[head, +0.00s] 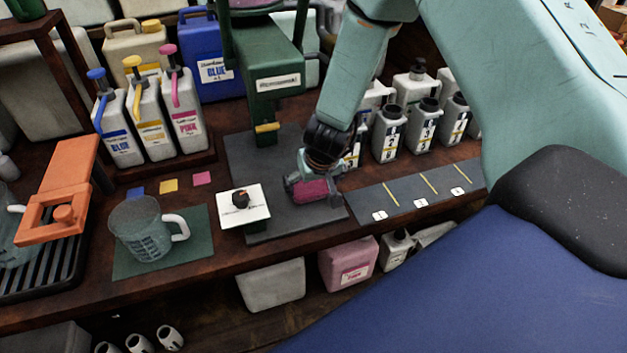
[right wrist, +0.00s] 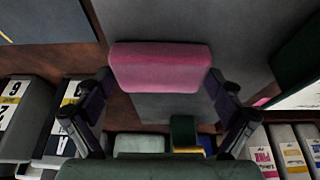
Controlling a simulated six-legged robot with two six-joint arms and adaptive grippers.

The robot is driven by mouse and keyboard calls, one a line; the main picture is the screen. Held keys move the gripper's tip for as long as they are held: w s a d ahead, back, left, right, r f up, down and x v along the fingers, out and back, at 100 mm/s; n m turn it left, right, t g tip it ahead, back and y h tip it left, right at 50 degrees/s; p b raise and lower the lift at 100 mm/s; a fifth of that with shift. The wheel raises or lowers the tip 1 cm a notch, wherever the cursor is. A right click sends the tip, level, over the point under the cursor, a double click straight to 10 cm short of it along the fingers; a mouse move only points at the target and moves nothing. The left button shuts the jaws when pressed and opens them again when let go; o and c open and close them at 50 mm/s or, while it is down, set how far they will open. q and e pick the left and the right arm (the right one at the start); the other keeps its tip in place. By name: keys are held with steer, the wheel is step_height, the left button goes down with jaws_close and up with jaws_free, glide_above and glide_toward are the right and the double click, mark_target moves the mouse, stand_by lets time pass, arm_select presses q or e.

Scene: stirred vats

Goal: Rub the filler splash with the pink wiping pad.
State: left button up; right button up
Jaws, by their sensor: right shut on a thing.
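The pink wiping pad (head: 312,191) is held by my right gripper (head: 316,186), low over the dark grey filler mat (head: 262,160). In the right wrist view the pink pad (right wrist: 160,67) lies between the two fingers, and the gripper (right wrist: 158,82) is shut on it. I cannot tell whether the pad touches the mat. The green filler (head: 268,60) stands at the back of the mat, its yellow-tipped nozzle left of the gripper. I cannot make out the filler splash; the pad and gripper hide part of the mat. My left gripper is not in view.
A white card with a black knob (head: 241,203) is at the mat's front left. A clear jug (head: 145,232) stands on a green mat farther left. Numbered bottles (head: 424,125) stand behind a marked strip (head: 415,193) on the right. Pump bottles (head: 150,120) stand at back left.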

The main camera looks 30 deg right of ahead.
steer(key=shift+w+r, duration=0.1)
steer(key=shift+w, duration=0.2)
steer(key=shift+w+d+r+p, duration=0.15)
steer(key=shift+w+r+p, duration=0.1)
steer(key=shift+r+p, duration=0.6)
steer(key=p+v, duration=0.1)
steer(key=v, duration=0.1)
steer(key=shift+s+r+p, duration=0.15)
steer(key=shift+r+p, duration=0.15)
steer(key=shift+p, duration=0.1)
steer(key=r+p, duration=0.2)
steer(key=p, duration=0.1)
steer(key=shift+w+r, duration=0.15)
steer(key=shift+w, duration=0.15)
steer(key=shift+p+v, duration=0.8)
steer(key=shift+v, duration=0.1)
steer(key=shift+w+d+f, duration=0.15)
steer(key=shift+w+f, duration=0.05)
steer(key=shift+w, duration=0.15)
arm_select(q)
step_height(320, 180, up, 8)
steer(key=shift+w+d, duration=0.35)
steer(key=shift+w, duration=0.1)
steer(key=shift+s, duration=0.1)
arm_select(e)
steer(key=shift+s+r, duration=0.15)
steer(key=shift+s, duration=0.05)
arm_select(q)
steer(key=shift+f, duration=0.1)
